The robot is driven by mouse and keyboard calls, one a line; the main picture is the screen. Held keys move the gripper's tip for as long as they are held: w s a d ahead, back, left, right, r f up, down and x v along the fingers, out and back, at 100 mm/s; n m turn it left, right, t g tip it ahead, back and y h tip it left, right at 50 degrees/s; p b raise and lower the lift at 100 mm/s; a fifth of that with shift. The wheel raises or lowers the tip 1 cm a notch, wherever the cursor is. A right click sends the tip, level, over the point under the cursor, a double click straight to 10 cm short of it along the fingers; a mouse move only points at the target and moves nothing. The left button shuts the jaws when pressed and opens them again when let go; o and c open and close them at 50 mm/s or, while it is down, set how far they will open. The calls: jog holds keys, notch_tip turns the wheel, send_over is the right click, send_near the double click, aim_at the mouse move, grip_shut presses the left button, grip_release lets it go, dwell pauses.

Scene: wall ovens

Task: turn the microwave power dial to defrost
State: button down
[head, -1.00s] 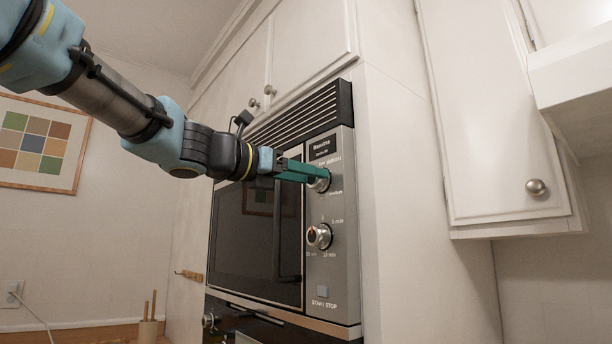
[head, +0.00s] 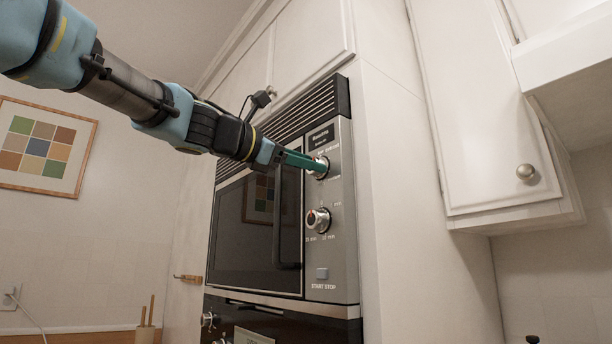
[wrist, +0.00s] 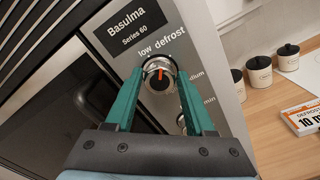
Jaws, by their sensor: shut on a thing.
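The microwave (head: 255,220) is built into the white wall cabinetry. Its upper power dial (head: 321,171) is a silver knob on the control panel; in the wrist view the dial (wrist: 159,73) shows an orange pointer mark below the printed words "low" and "defrost". The mark points roughly between these words; the exact setting is hard to tell. My gripper (head: 316,163) is shut on this dial, with its green fingers on either side of it in the wrist view (wrist: 159,82). In the head view the fingertips partly hide the dial.
A lower timer dial (head: 318,220) and a start/stop button (head: 322,273) sit below on the panel. The dark oven (head: 280,325) is underneath.

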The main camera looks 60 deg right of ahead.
jog(key=shift+s+f+m+b, duration=0.1)
jog(key=shift+f+m+b, duration=0.05)
jog(key=shift+m+b, duration=1.75)
jog(key=shift+m, duration=0.5)
jog(key=shift+c, duration=1.4)
grip_release()
jog(key=b+v, duration=0.3)
jog(key=v, duration=0.7)
jog(key=shift+a, duration=0.4)
jog(key=shift+w, duration=0.2)
